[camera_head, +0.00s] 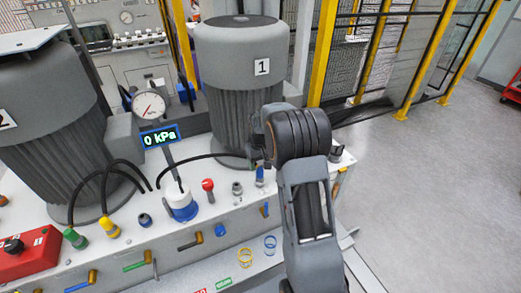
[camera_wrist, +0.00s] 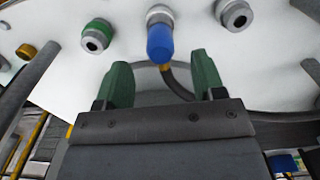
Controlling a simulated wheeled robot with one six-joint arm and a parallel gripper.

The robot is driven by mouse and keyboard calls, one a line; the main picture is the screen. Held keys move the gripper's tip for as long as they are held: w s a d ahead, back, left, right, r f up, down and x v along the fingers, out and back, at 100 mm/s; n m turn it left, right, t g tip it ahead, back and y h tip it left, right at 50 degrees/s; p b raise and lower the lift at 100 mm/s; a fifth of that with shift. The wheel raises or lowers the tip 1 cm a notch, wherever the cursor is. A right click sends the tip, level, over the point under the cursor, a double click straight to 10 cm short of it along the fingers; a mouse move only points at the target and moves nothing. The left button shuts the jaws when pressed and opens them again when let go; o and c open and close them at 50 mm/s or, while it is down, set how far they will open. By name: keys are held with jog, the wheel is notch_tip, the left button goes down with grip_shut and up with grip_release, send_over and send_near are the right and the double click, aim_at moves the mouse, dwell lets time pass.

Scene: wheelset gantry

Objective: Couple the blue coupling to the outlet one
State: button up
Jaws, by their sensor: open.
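The blue coupling (camera_wrist: 160,44) shows in the wrist view with a brass end and a dark hose. It sits in line with a grey metal port (camera_wrist: 158,13); I cannot tell whether it is locked on. My gripper (camera_wrist: 160,66) is open, its two green fingers apart on either side of the coupling's hose end, not touching it. In the head view, the blue coupling (camera_head: 260,174) shows small beside my arm, and my fingers are hidden. No label tells which port is the outlet.
In the wrist view, a green-ringed port (camera_wrist: 96,35) and a bare grey port (camera_wrist: 234,13) flank the coupling. In the head view, a red-knobbed valve (camera_head: 208,186), a gauge (camera_head: 149,106) with a 0 kPa display (camera_head: 160,136), and motor 1 (camera_head: 240,70) stand near.

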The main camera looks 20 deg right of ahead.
notch_tip(320, 180, up, 9)
jog(key=shift+f, duration=0.2)
dwell(0.6)
